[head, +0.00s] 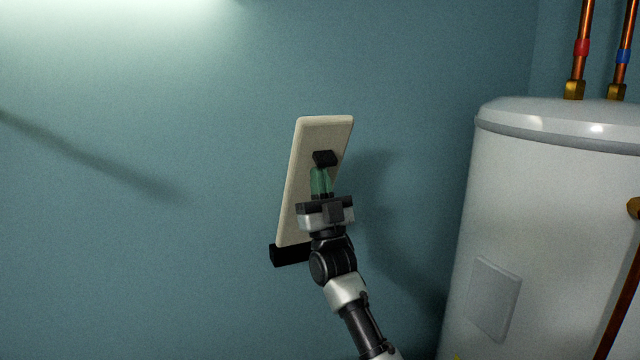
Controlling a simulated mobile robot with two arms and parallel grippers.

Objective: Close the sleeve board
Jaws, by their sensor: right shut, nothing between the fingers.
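The sleeve board (325,128) is a cream-coloured panel with rounded corners. It stands steeply tilted, close to upright, in front of the teal wall, with a black bracket (290,255) at its lower end. My right gripper (322,165) is in front of the board's face, its dark fingertips overlapping the board's middle. It is shut with nothing between the fingers. Whether the fingertips touch the board I cannot tell. The gripper and wrist hide part of the board's lower right. My left gripper is not in view.
A large white water heater (560,230) stands to the right, with copper pipes (583,45) rising from its top and another pipe at the right edge. The teal wall (130,220) to the left of the board is bare. Open room lies between the board and the heater.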

